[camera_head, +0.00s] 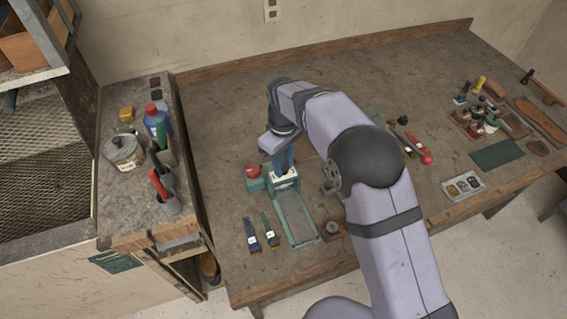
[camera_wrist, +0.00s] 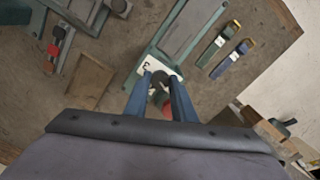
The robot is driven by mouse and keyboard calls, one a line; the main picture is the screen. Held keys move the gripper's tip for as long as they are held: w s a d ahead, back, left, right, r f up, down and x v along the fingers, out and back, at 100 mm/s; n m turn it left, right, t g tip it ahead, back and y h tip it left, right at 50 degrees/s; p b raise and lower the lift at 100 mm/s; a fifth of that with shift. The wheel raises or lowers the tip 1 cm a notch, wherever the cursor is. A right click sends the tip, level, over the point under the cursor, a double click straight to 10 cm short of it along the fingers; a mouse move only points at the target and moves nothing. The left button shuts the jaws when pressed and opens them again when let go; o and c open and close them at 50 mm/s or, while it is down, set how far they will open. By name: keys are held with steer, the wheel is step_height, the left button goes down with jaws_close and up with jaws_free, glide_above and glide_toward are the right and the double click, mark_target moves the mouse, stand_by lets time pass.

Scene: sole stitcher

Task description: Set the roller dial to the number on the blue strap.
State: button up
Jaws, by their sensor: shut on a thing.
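The teal stitcher has a long flat bed (camera_head: 296,216) and a white dial plate (camera_head: 285,181). My gripper (camera_head: 284,168) points down at this plate. In the wrist view my gripper (camera_wrist: 159,76) has its fingertips around the dark roller dial (camera_wrist: 160,77), in front of the white plate (camera_wrist: 146,67). It is shut on the dial. The dial's markings are too small to read. The blue strap (camera_head: 251,236) lies left of the bed, with a pale label whose number I cannot read. It also shows in the wrist view (camera_wrist: 230,60).
A green strap (camera_head: 269,231) lies between the blue strap and the bed. A red knob (camera_head: 252,171) stands left of the dial plate. A small round piece on a wooden base (camera_head: 332,228) is right of the bed. A tray (camera_head: 463,187) and tools lie farther right.

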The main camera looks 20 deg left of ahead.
steer(key=m, duration=1.4)
steer(key=shift+w+a, duration=0.1)
stand_by(0.3)
steer(key=o, duration=1.1)
steer(key=shift+c, duration=0.2)
steer(key=shift+r, duration=0.1)
steer(key=shift+r+b, duration=1.25)
steer(key=shift+r, duration=2.35)
